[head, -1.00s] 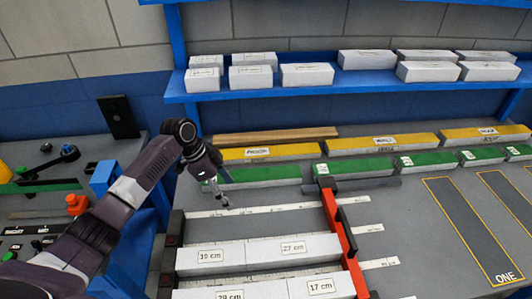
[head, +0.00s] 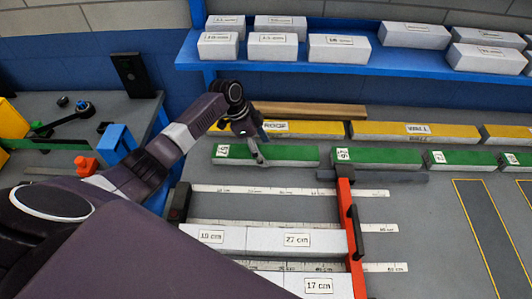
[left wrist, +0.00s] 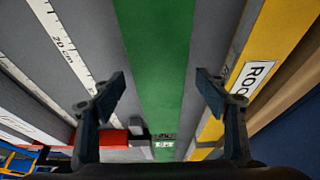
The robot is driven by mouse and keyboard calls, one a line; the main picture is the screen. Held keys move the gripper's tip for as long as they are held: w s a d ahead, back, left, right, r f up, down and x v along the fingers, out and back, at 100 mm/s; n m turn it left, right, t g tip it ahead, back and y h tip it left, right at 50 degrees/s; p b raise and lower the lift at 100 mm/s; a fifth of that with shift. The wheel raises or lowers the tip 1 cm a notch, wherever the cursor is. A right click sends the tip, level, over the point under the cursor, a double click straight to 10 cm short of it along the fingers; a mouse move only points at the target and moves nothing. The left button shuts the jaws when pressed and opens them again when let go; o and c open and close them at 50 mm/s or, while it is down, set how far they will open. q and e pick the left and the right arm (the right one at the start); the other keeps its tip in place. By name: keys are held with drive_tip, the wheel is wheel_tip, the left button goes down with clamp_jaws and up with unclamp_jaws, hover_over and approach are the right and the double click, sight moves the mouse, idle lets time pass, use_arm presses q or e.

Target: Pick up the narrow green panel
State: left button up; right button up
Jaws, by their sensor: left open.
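A row of narrow green panels lies behind the measuring rails in the head view. The leftmost green panel (head: 295,154) is long, with a white label at its left end. My left gripper (head: 258,154) is above this panel, pointing down. In the left wrist view the green panel (left wrist: 158,45) runs between the two fingers of the open left gripper (left wrist: 160,88), which holds nothing. Further right are another green panel (head: 385,159) and a shorter one (head: 460,160). I cannot tell which panel is the narrow one. My right gripper is not in view.
Yellow panels (head: 400,131) lie close behind the green row. A red stop bar (head: 347,215) and white rulers (head: 290,190) are in front, with white blocks (head: 215,236) nearer. A blue shelf (head: 350,72) with white boxes overhangs the back.

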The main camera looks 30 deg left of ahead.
use_arm(q)
drive_tip(key=shift+x, duration=0.9)
drive_tip(key=shift+r, duration=0.1)
drive_tip(key=c, duration=1.3)
drive_tip(key=shift+c, duration=0.2)
